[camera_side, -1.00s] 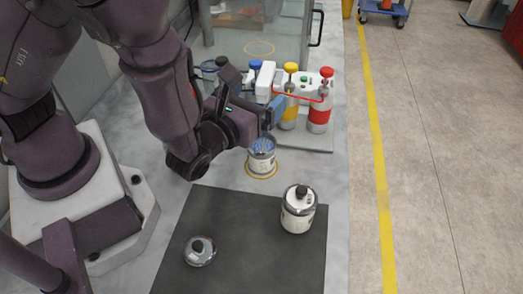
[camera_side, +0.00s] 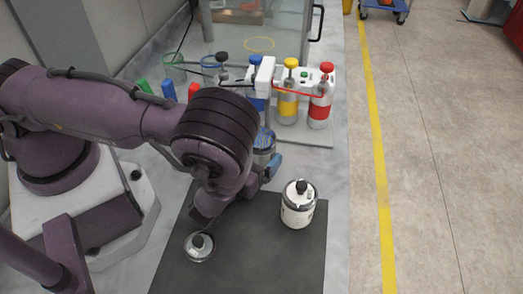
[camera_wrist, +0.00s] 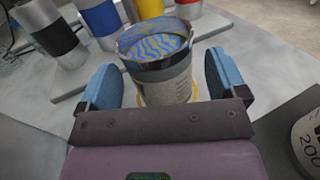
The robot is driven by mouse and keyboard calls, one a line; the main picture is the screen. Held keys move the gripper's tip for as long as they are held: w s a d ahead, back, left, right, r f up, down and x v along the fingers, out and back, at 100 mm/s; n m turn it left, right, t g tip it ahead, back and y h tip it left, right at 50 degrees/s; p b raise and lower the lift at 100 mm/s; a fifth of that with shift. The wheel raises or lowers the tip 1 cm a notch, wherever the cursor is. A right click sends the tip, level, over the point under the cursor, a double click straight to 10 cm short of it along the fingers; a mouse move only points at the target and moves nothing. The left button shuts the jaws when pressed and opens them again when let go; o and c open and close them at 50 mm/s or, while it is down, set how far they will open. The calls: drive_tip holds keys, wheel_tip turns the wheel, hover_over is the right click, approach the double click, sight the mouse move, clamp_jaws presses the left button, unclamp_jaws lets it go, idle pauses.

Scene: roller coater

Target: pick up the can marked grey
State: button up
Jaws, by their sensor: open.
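An open can (camera_side: 263,146) with blue and yellow swirls at its top stands on the grey bench, partly hidden by my wrist in the side view. In the wrist view the can (camera_wrist: 165,85) has a pale label and a dark band near the rim. My gripper (camera_wrist: 162,85) is open, with one blue finger on each side of this can and gaps showing. The blue fingertips (camera_side: 272,165) also show in the side view. No grey marking is readable on any can.
A white can (camera_side: 298,204) with a black cap stands on the dark mat (camera_side: 270,265). A low grey round piece (camera_side: 199,246) with a knob lies left of it. A rack of coloured bottles (camera_side: 319,105) stands behind. The mat's right front is clear.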

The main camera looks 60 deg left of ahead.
sight(268, 139)
drive_tip(key=shift+x, duration=1.5)
drive_tip(key=shift+r, duration=0.1)
drive_tip(key=c, duration=1.2)
drive_tip(key=shift+c, duration=0.2)
